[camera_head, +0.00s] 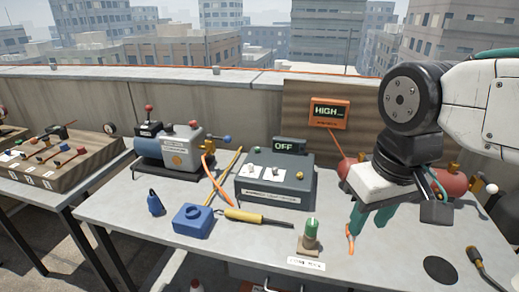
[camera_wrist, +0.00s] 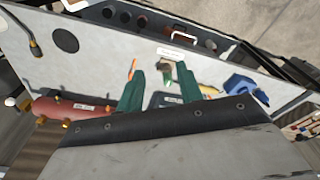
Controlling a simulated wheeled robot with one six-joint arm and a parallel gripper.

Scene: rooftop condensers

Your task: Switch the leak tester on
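A grey box (camera_head: 275,182) stands mid-bench, with switches and a knob on its sloped top. A dark display (camera_head: 289,146) reading OFF stands at its back. Its label is too small to read, so I cannot confirm that it is the leak tester. A blue block (camera_head: 193,219) and a yellow-handled probe (camera_head: 258,217) lie in front of it. My gripper (camera_head: 368,222) is above the bench, right of the grey box and apart from it. In the wrist view, its teal fingers (camera_wrist: 160,78) are spread with nothing gripped; the grey box (camera_wrist: 165,100) is partly hidden behind them.
A green-topped piece on a small stand (camera_head: 311,233) is at the bench front. A red cylinder (camera_head: 451,182) lies behind my gripper. A grey pump (camera_head: 178,147) stands at left. An orange display (camera_head: 329,113) reads HIGH. Bare bench (camera_head: 385,260) shows at front right.

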